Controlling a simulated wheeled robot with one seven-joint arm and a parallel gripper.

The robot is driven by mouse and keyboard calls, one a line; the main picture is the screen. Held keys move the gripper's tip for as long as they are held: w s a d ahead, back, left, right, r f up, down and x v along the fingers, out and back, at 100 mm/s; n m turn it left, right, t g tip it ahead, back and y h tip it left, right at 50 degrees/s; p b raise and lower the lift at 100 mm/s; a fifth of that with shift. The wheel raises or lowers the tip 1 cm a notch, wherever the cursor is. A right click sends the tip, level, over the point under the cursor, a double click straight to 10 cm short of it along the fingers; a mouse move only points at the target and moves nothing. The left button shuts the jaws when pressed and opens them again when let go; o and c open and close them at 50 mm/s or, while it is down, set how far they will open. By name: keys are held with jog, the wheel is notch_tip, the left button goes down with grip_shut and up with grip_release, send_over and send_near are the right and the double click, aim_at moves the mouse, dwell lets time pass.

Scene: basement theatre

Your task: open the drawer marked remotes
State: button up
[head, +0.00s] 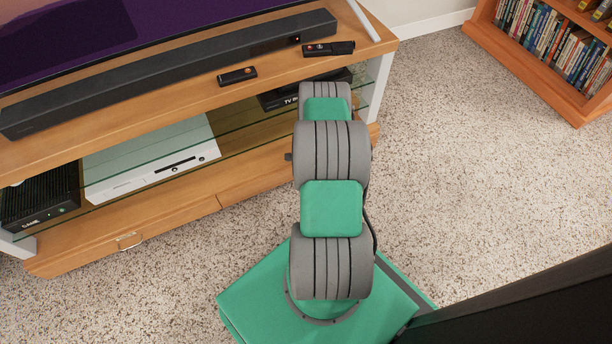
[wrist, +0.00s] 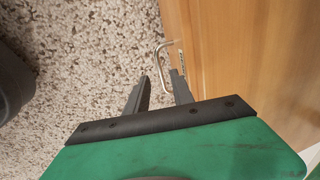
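In the wrist view a wooden drawer front (wrist: 235,50) carries a thin metal bar handle (wrist: 158,62) and a small label (wrist: 181,62) too small to read. My gripper (wrist: 160,76) is open, its two dark fingers pointing at the handle. The lower part of the handle shows between the fingertips; I cannot tell whether they touch it. In the head view the wooden TV stand (head: 190,190) has two drawers along its bottom, both looking shut. The left one has a handle (head: 130,240).
A soundbar (head: 180,70) and two remotes, one near (head: 237,76) and one farther right (head: 328,48), lie on the stand's top. Glass shelves hold a white console (head: 150,160) and black boxes. A bookcase (head: 550,60) stands right. Carpet (head: 460,150) between is clear.

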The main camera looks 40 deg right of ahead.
jog(key=f, duration=0.2)
jog(key=shift+w+d+f+b, duration=0.1)
jog(key=shift+w+f+b, duration=0.2)
jog(key=shift+c, duration=0.6)
grip_shut()
dwell(0.6)
